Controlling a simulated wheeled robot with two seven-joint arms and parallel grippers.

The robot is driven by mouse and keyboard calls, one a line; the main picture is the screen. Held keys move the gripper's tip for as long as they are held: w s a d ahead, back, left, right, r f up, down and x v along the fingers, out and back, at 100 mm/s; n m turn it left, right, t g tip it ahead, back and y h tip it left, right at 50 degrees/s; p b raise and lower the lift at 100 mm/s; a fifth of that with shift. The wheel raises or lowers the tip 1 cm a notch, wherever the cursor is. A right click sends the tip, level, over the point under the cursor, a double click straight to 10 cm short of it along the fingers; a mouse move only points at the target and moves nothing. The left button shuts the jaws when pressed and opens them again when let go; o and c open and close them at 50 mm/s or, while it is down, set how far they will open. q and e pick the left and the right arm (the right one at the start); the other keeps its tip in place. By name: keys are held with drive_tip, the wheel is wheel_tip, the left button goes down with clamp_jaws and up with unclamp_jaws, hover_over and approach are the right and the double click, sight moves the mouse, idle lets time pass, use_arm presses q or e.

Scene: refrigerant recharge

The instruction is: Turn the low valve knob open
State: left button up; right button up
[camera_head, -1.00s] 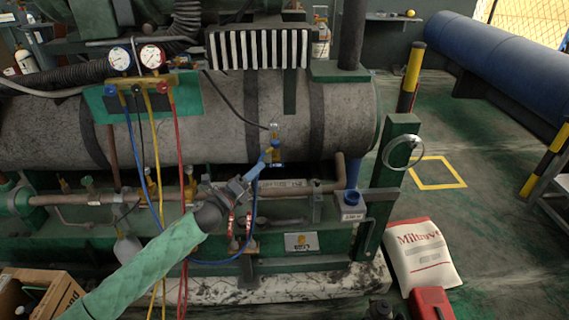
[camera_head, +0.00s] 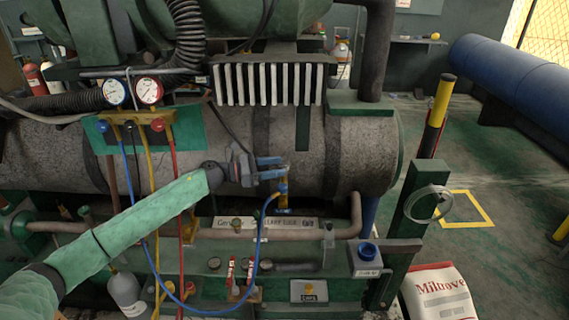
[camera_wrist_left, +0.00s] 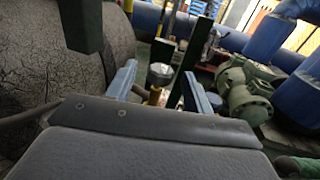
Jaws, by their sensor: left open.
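The gauge manifold (camera_head: 140,118) hangs on a green plate in front of the grey tank. Its blue knob (camera_head: 102,126), on the low side under the blue-rimmed gauge (camera_head: 115,92), is the low valve knob. A red knob (camera_head: 158,125) sits at the right end. My left gripper (camera_head: 285,167) is open, well to the right of the manifold, beside the brass fitting (camera_head: 283,208) where the blue hose ends. In the left wrist view the two blue fingers (camera_wrist_left: 160,92) stand apart with a brass piece visible between them. My right gripper is not in view.
Blue, yellow and red hoses hang from the manifold; the blue hose (camera_head: 161,240) loops to the fitting. My left forearm crosses in front of the hoses. A finned grille (camera_head: 268,84) is above the gripper.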

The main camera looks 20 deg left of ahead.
sight(284, 165)
use_arm(q)
drive_tip(key=shift+x, duration=1.5)
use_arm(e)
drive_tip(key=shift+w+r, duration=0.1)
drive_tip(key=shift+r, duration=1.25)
use_arm(q)
drive_tip(key=shift+d, duration=0.1)
drive_tip(key=c, duration=1)
drive_tip(key=n+t+y+p, duration=0.3)
drive_tip(key=t+p, duration=0.1)
drive_tip(key=shift+p, duration=0.4)
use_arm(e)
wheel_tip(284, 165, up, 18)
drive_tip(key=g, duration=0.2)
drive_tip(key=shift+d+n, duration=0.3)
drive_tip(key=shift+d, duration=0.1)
use_arm(q)
drive_tip(key=o, duration=1)
